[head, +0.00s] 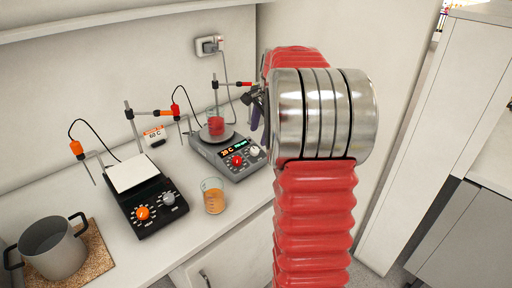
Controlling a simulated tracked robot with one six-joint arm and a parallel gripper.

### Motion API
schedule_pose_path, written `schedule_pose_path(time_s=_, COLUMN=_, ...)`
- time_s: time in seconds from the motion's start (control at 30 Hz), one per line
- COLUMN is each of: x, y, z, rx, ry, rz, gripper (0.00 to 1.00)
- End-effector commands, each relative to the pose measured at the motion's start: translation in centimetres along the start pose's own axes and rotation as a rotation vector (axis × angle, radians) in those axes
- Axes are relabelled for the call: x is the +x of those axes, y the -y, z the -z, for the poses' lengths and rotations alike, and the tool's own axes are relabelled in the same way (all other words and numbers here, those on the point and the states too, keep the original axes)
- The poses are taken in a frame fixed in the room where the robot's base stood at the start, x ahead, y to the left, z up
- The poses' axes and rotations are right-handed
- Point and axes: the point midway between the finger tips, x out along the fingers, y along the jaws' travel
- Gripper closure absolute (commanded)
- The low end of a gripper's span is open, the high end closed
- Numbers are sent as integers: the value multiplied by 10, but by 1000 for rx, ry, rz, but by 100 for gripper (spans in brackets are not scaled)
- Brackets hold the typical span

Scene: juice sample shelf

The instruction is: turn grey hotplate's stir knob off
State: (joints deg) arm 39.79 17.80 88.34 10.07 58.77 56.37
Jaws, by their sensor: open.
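The grey hotplate (217,152) stands on the counter, right of the black hotplate. Its front panel has a red knob (237,160) and a white knob (254,151), below a small display with orange and green readings. Which knob is for stirring is too small to read. A beaker of red liquid (215,127) stands on its round plate. My gripper (257,112) is above and right of the grey hotplate, largely hidden behind my own wrist. Its purple fingers show only in part; it is open, and I see nothing in it.
The black hotplate (150,205) with a white top stands left. A beaker of orange liquid (213,196) stands in front between the hotplates. A pot (52,250) sits on a cork mat at lower left. Stands with probes and cables rise behind. A wall socket (209,46) is at the back.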

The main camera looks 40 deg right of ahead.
Motion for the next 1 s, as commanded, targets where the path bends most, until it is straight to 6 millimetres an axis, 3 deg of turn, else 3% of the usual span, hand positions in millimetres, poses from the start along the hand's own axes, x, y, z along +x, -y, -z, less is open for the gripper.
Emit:
schedule_pose_path(time_s=0.5, x=75, y=0, z=-1, rx=-1, ry=1, rz=-3, gripper=55)
schedule_pose_path(time_s=0.93, x=83, y=0, z=0, rx=-1, ry=0, rz=0, gripper=55)
schedule_pose_path(time_s=1.0, x=83, y=0, z=0, rx=-1, ry=0, rz=0, gripper=60)
